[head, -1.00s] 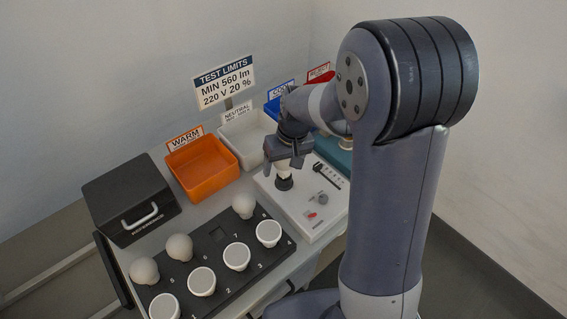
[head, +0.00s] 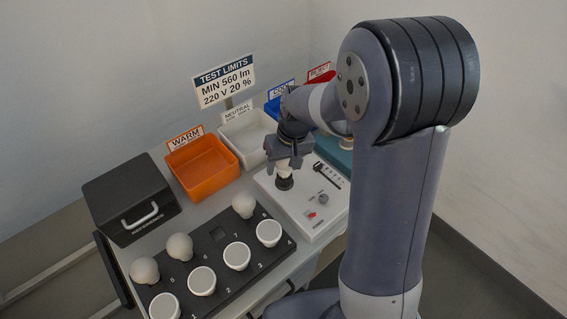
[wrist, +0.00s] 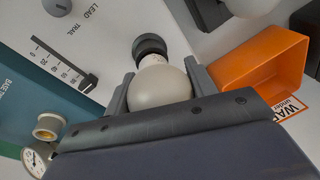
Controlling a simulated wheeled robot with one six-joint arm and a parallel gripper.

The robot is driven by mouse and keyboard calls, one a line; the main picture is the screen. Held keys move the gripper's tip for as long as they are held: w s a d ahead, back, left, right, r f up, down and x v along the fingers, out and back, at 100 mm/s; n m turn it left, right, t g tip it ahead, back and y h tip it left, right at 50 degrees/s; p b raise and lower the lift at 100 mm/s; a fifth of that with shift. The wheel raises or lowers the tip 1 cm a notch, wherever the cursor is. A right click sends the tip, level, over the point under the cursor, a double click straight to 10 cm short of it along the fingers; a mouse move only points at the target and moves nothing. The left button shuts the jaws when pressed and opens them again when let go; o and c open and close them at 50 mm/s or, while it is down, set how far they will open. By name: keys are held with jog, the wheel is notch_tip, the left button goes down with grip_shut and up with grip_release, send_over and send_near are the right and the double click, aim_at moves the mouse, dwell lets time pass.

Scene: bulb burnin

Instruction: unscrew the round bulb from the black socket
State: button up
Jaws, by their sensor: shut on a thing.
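The round bulb (wrist: 158,87) is white and sits between the two fingers of my gripper (wrist: 155,90) in the wrist view. My gripper is shut on it. The bulb's neck points at the black socket (wrist: 150,45) and meets it or nearly so; I cannot tell whether the thread is still engaged. In the head view my gripper (head: 284,160) is above the black socket (head: 285,183) on the white tester box (head: 318,215), and only part of the bulb (head: 284,169) shows below the fingers.
A black tray (head: 217,234) holds several white bulbs at the front. Orange (head: 203,163), white (head: 246,136), blue and red bins stand behind. A black case (head: 130,200) is at the left. A gauge (wrist: 38,158) and a brass-coloured ring (wrist: 48,126) show in the wrist view.

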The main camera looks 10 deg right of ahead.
jog(key=n+g, duration=0.1)
jog(key=n, duration=0.5)
jog(key=shift+b, duration=0.4)
jog(key=n+g, duration=0.1)
jog(key=n, duration=0.6)
jog(key=shift+d, duration=0.1)
jog(key=n+h, duration=0.1)
jog(key=n, duration=0.4)
jog(key=shift+r, duration=0.1)
jog(key=n+h+p, duration=0.1)
jog(key=n, duration=0.4)
jog(key=shift+d+g, duration=0.1)
jog(key=shift+g, duration=0.2)
jog(key=o, duration=0.9)
jog(key=shift+c, duration=0.2)
